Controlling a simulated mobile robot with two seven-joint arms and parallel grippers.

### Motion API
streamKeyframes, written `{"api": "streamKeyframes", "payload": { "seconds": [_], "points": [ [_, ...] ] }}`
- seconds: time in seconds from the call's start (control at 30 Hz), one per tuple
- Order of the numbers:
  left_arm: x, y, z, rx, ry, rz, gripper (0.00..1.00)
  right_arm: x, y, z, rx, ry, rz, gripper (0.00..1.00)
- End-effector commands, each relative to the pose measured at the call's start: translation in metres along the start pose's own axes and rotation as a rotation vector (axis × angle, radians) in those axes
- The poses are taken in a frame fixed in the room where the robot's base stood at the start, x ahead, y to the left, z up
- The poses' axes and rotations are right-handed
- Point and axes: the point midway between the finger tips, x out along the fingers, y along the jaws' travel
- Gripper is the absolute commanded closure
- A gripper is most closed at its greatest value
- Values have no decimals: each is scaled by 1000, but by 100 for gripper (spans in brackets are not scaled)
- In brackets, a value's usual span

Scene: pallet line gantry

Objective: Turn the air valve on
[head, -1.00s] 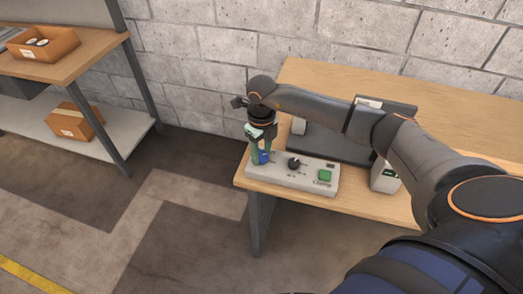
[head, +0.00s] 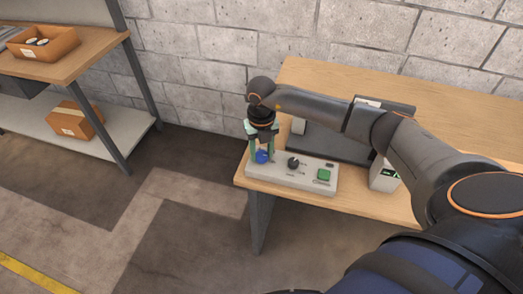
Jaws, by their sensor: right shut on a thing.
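The air valve is most likely the blue knob (head: 262,157) at the left end of a light grey control box (head: 290,181) on the wooden table. My right gripper (head: 262,155) points down over the box, its green fingers on either side of the blue knob and shut on it. The fingers hide part of the knob, and I cannot read its setting. My left gripper is not in view.
The box also carries a black dial (head: 293,163) and a green button (head: 323,175). A dark flat device (head: 335,145) and a small grey unit (head: 383,177) stand behind and right on the table (head: 440,103). Shelving with an orange bin (head: 42,43) and a carton (head: 74,120) is at left.

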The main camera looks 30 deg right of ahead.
Motion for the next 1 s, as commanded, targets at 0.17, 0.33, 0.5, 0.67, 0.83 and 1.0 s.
{"api": "streamKeyframes", "payload": {
  "seconds": [0.17,0.33,0.5,0.67,0.83,1.0],
  "points": [
    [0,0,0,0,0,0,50,-1,0,1,5,-3,0,100],
    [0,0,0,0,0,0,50,-1,0,1,5,-3,1,51],
    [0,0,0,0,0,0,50,-1,0,1,4,-2,1,32],
    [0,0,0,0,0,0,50,0,0,0,3,-1,0,24],
    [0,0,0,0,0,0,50,-1,0,0,2,-1,1,24],
    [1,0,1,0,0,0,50,-16,0,2,1,-5,2,24]
  ]
}}
